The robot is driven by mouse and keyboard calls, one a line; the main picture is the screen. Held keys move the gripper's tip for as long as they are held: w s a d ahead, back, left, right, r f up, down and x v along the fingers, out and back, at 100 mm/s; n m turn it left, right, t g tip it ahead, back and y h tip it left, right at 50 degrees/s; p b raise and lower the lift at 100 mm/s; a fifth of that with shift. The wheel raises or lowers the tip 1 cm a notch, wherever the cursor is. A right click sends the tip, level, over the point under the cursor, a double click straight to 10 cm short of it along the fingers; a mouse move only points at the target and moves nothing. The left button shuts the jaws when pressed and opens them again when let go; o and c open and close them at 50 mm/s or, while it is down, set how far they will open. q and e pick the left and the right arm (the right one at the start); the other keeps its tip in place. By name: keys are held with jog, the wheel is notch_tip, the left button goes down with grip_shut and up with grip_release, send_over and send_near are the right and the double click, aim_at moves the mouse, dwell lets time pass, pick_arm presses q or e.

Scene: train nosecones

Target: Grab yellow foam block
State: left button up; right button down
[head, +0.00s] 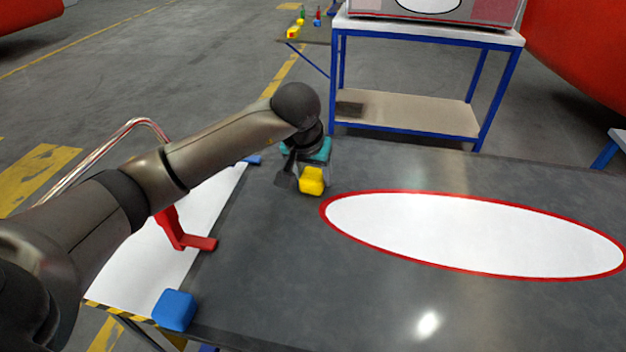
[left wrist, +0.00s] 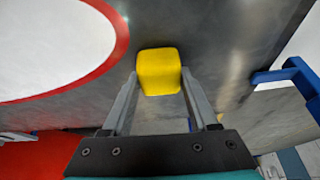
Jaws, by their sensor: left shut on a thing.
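The yellow foam block (head: 312,181) is at the far left part of the dark grey table, left of the white oval with the red rim. My left gripper (head: 305,172) is at the block, with its arm reaching in from the left. In the left wrist view the yellow block (left wrist: 159,72) sits between the fingertips of my left gripper (left wrist: 160,85), which is shut on it. I cannot tell whether the block is lifted clear of the table. My right gripper is not in view.
A blue block (head: 175,310) sits at the front left table corner. A red bracket (head: 182,232) is on the white strip (head: 140,270). The red-rimmed white oval (head: 470,235) covers the middle right. A blue-framed shelf cart (head: 415,118) stands behind the table.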

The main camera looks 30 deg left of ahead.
pick_arm(q)
jog(key=c, duration=0.7)
